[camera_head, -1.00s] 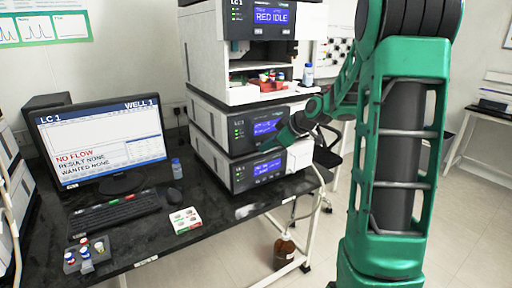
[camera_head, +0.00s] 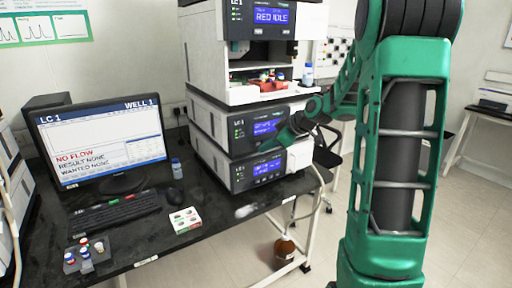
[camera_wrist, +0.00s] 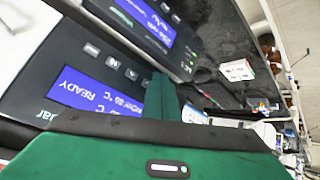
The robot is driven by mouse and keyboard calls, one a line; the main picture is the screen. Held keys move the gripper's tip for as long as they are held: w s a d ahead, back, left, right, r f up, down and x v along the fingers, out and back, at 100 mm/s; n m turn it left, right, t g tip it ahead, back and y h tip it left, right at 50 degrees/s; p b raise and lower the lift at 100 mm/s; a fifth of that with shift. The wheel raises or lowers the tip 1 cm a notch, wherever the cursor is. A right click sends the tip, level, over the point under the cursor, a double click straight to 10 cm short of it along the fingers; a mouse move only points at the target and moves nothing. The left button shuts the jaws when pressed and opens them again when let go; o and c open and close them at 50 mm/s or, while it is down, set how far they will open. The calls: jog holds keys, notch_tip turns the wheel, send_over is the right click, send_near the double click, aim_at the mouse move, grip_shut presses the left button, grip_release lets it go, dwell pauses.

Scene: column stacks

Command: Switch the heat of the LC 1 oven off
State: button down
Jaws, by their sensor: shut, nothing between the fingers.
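The LC 1 stack stands on the black bench. Its middle unit, with a blue display (camera_head: 266,127), appears to be the oven; in the wrist view its display (camera_wrist: 95,92) reads READY with a °C value. A row of small buttons (camera_wrist: 112,62) lies along that panel. I cannot tell whether the fingertip touches the panel.
The bottom unit (camera_head: 267,168) is just below, and the top LC 1 unit's display (camera_head: 272,16) reads RED IDLE. A monitor (camera_head: 100,140) shows NO FLOW.

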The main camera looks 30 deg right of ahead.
jog(key=shift+w, duration=0.1)
jog(key=shift+w, duration=0.25)
jog(key=shift+w, duration=0.4)
dwell(0.8)
jog(key=shift+s, duration=0.85)
jog(key=s, duration=0.5)
dwell(0.5)
dwell(0.7)
